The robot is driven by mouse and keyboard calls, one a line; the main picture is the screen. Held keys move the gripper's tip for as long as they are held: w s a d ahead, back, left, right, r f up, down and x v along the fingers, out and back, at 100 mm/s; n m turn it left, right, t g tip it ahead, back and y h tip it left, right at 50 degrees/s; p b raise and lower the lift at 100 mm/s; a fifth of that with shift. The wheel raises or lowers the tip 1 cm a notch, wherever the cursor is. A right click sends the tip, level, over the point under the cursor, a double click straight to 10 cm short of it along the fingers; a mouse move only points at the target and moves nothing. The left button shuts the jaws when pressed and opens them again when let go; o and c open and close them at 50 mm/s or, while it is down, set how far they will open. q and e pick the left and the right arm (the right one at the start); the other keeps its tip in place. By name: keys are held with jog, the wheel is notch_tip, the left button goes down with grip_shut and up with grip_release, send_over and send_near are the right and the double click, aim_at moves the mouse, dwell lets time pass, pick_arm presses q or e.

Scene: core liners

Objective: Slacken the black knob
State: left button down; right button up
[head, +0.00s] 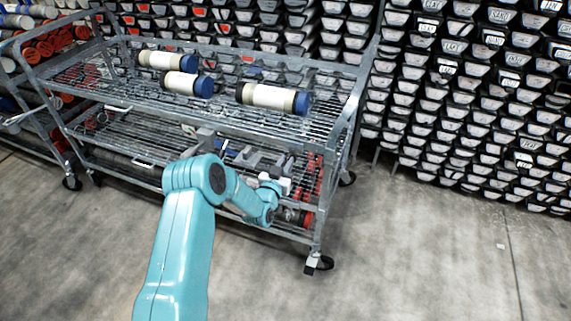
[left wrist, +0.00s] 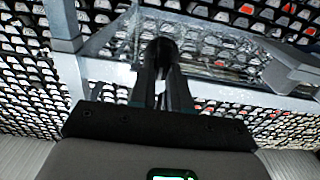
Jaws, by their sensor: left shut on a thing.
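The black knob (left wrist: 160,50) shows in the left wrist view as a dark rounded end between my fingertips, partly covered by them. My left gripper (left wrist: 161,72) is shut on it, with both dark fingers pointing up the picture. In the head view, my teal left arm reaches to the lower part of the metal cart, and its wrist is beside the lower shelf. There the fingertips and the knob are too small and too covered to make out. My right gripper is in neither view.
The wire-shelf cart (head: 205,115) carries three white core liners with blue ends, such as the right one (head: 272,97). A grey clamp-like fixture (head: 250,157) is on its lower shelf. Stacked core trays (head: 470,90) line the back. The floor (head: 430,260) at right is clear.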

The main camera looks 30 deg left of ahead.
pick_arm(q)
jog(key=shift+s+a+f+n+b, duration=0.1)
jog(key=shift+a+f+n+b, duration=0.1)
jog(key=shift+n+b, duration=3.35)
jog(key=shift+w+a+f+n+b, duration=0.15)
jog(key=shift+f+n+b, duration=0.1)
jog(key=shift+n+b, duration=3.3)
jog(key=shift+s+a+f+n+b, duration=0.2)
jog(key=shift+n+b, duration=2.1)
jog(key=shift+b, duration=2.45)
jog(key=c, duration=1.1)
grip_release()
jog(key=p+v, duration=0.1)
jog(key=v, duration=1.5)
jog(key=shift+s, duration=0.15)
